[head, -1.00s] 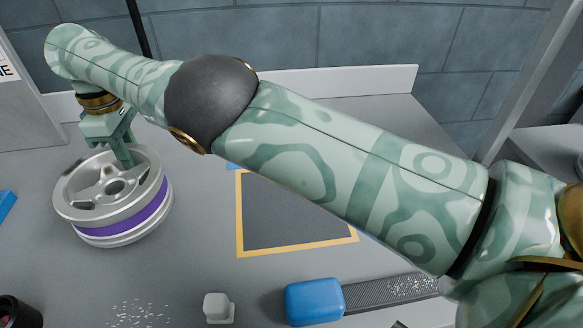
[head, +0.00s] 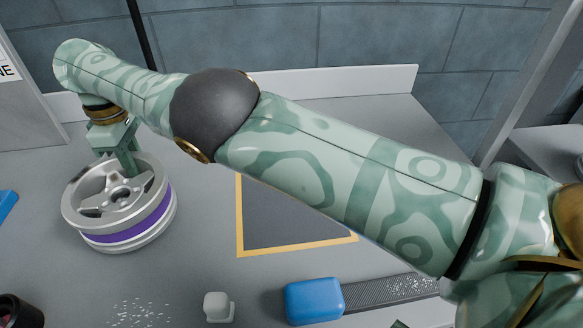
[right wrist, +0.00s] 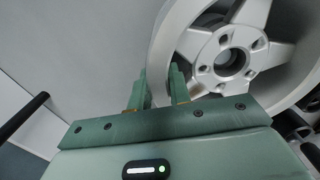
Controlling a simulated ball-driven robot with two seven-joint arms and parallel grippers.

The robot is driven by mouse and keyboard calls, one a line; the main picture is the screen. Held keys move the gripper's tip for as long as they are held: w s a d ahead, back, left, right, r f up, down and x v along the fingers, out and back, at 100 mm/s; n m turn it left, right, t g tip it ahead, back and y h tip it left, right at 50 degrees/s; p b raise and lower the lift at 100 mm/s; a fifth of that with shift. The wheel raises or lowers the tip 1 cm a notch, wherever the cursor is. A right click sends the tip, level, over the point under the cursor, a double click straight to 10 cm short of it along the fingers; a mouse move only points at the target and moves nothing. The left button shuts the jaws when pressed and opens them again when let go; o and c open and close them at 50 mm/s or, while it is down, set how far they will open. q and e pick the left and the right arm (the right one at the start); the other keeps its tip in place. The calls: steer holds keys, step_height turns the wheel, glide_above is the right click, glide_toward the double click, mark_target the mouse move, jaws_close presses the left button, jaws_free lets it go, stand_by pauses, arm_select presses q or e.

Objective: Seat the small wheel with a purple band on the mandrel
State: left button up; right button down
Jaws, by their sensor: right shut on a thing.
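The small silver wheel with a purple band (head: 137,228) is at the left of the head view, its spoked face up and slightly tilted. My right gripper (head: 128,163) comes down on its far rim and is shut on it. In the right wrist view the fingers (right wrist: 160,90) straddle the rim of the wheel (right wrist: 195,45), with the spokes and hub hole to the right. I cannot tell whether the wheel's underside touches the table. I cannot make out the mandrel. My left gripper is not in view.
A yellow-bordered dark square (head: 240,215) lies on the grey table, partly behind my right arm. A blue block (head: 313,301) with a dark ribbed strip (head: 390,293) and a small white block (head: 217,307) are at the front. A dark round container (head: 18,312) is front left.

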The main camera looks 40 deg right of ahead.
steer(key=shift+f, duration=0.6)
stand_by(0.3)
steer(key=c, duration=1.2)
jaws_free()
steer(key=shift+c, duration=0.2)
steer(key=shift+o, duration=0.2)
